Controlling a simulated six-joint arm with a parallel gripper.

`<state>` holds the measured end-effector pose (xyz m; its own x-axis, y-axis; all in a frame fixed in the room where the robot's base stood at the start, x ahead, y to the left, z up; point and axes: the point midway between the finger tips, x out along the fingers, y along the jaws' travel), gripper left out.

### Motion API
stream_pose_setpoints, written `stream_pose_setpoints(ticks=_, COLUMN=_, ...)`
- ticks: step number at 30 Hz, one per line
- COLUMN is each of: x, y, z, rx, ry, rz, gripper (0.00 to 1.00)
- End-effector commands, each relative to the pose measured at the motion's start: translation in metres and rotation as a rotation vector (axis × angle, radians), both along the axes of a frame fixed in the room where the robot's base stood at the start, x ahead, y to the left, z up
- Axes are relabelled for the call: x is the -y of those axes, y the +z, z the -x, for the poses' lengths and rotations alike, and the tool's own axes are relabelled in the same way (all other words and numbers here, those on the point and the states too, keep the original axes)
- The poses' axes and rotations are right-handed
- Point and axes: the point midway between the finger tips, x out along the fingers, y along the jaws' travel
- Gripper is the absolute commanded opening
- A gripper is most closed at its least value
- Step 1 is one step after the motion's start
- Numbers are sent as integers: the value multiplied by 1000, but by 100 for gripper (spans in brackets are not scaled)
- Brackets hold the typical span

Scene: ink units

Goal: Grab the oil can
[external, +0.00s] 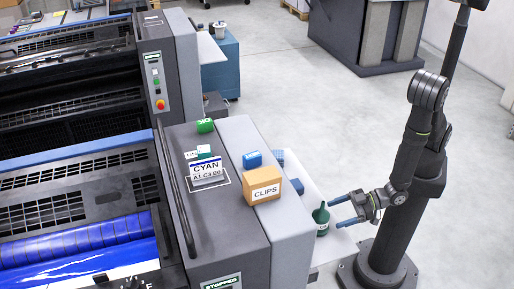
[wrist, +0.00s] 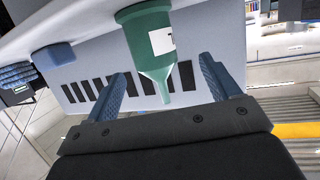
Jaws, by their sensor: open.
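The oil can is a dark green bottle with a narrow spout and a white label. In the external view the oil can (external: 321,217) stands upright on a white surface beside the grey press. My gripper (external: 341,211) is just to its right, with its blue fingers pointing at it. In the wrist view the oil can (wrist: 148,38) shows at the top centre, spout toward the gripper. My gripper (wrist: 165,80) is open there, one blue finger on each side of the spout's line. Nothing is held. Whether a finger touches the can I cannot tell.
A tan box marked CLIPS (external: 261,186), a blue item (external: 252,160), a green item (external: 205,126) and a CYAN card (external: 207,170) are on the press top. Blue blocks (external: 297,186) lie on the white surface behind the can.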

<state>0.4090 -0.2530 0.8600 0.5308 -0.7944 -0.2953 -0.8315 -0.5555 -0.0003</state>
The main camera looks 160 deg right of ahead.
Motion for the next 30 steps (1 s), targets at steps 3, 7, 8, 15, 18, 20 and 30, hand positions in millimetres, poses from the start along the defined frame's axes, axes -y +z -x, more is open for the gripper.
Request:
stream_pose_setpoints(ticks=3, x=17, y=-6, z=-10, rx=1, ry=-3, rz=1, gripper=81)
stream_pose_setpoints(ticks=7, x=26, y=-10, z=-17, rx=-2, ry=-1, rz=0, gripper=81)
stream_pose_setpoints(ticks=8, x=27, y=-10, z=-17, rx=-1, ry=-1, rz=1, gripper=81)
stream_pose_setpoints(ticks=15, x=51, y=-22, z=-24, rx=-1, ry=-4, rz=1, gripper=81)
stream_pose_setpoints(ticks=18, x=63, y=-27, z=-31, rx=0, ry=-2, rz=0, gripper=81)
stream_pose_setpoints(ticks=20, x=68, y=-29, z=-35, rx=1, ry=-1, rz=0, gripper=81)
stream_pose_setpoints(ticks=30, x=72, y=-30, z=-39, rx=0, ry=0, rz=0, gripper=77)
